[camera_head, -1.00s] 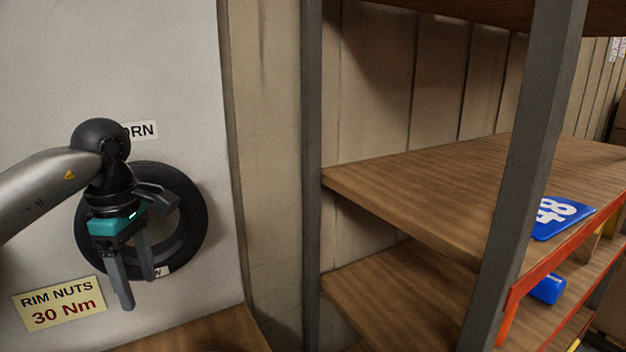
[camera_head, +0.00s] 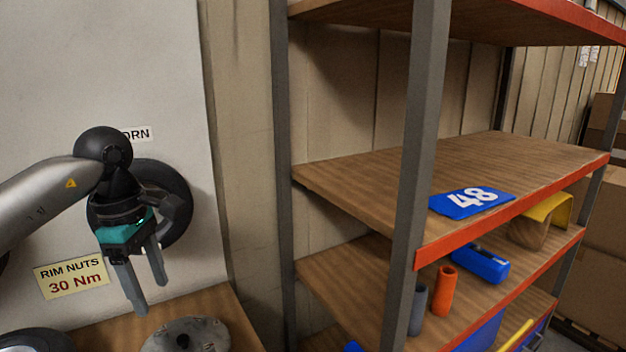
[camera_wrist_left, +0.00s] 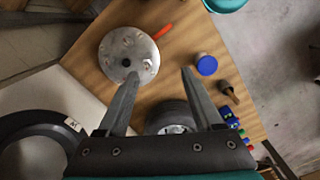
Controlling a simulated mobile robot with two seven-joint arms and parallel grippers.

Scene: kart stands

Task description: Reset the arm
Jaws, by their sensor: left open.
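My left gripper (camera_head: 146,278) hangs in front of the white board at the left of the head view, fingers pointing down and apart. It is open with nothing between its fingers. In the left wrist view its two fingers (camera_wrist_left: 158,82) are spread above a wooden bench top. My left arm (camera_head: 50,190) comes in from the left edge. A black ring (camera_head: 178,190) on the board is partly hidden behind the gripper. My right gripper is not in view.
A metal disc (camera_head: 187,335) lies on the wooden bench (camera_head: 240,325) below the gripper; it also shows in the wrist view (camera_wrist_left: 128,52), near a blue-capped item (camera_wrist_left: 206,65). A shelf rack (camera_head: 400,180) stands right, holding a blue 48 plate (camera_head: 472,201) and orange cylinder (camera_head: 446,290).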

